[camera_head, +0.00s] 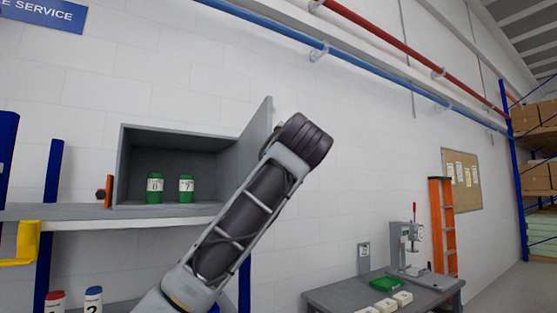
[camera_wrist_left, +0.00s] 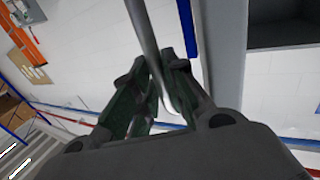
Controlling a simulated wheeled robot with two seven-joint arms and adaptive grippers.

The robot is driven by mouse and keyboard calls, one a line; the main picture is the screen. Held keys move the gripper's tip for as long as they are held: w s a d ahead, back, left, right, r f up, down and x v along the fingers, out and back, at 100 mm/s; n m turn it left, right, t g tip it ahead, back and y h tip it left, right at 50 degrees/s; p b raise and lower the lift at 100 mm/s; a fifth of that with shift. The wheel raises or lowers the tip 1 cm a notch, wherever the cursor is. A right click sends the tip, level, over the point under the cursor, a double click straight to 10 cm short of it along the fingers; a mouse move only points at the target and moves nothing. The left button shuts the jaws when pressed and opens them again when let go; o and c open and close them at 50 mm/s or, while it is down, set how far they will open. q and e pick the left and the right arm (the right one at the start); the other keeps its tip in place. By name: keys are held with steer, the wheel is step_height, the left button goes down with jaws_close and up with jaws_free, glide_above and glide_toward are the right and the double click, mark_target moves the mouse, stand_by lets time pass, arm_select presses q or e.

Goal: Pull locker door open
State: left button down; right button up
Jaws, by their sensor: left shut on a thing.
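The grey locker (camera_head: 122,165) stands on a shelf against the wall in the head view, with its inside visible. Its door (camera_head: 257,122) is hinged on the right and stands open, swung out toward me. In the left wrist view the door (camera_wrist_left: 229,55) is a grey upright panel beside the fingers. My left gripper (camera_wrist_left: 152,88) is shut on the curved metal door handle (camera_wrist_left: 146,35). In the head view my left arm crosses in front of the door and hides most of the gripper and handle. My right gripper is not in view.
Inside the locker are two green-topped canisters, labelled 8 (camera_head: 155,189) and 7 (camera_head: 186,188). Red and blue canisters (camera_head: 93,300) stand lower left. A workbench (camera_head: 340,298) with a press (camera_head: 412,250) and an orange ladder (camera_head: 442,225) are at the right.

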arm_select(q)
steer(key=shift+d+r, duration=0.2)
steer(key=shift+d, duration=0.3)
steer(key=shift+s, duration=0.1)
steer(key=c, duration=1.8)
jaws_free()
steer(key=shift+o, duration=0.2)
steer(key=shift+w+a+f, duration=0.1)
steer(key=shift+w+f, duration=0.05)
steer(key=shift+w, duration=0.15)
steer(key=s, duration=1.2)
steer(key=shift+d, duration=0.2)
